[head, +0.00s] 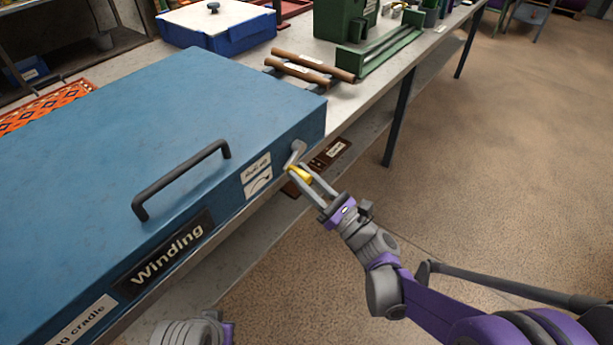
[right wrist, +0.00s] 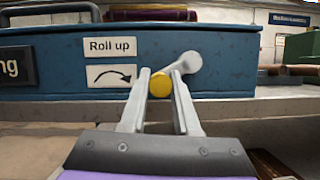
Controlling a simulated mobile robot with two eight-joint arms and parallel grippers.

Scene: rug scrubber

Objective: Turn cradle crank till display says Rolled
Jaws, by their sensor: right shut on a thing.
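The blue winding cradle (head: 190,110) stands on the bench at the left. Its black display (head: 168,253) on the front side reads "Winding". A grey crank (head: 297,151) sits near the right end of that side, with a yellow knob (head: 299,174). My right gripper (head: 303,177) is shut on the yellow knob. In the right wrist view the knob (right wrist: 160,84) is between the fingers, and the crank arm (right wrist: 184,66) runs up and right from it. My left gripper is not in view; only a grey and purple part of mine shows at the bottom edge.
A "Roll up" label (right wrist: 110,47) and a curved-arrow label (right wrist: 111,75) are left of the crank. Brown rollers (head: 312,67), a green machine (head: 345,20) and a blue-white box (head: 217,27) stand farther along the bench. The floor (head: 500,150) at right is clear.

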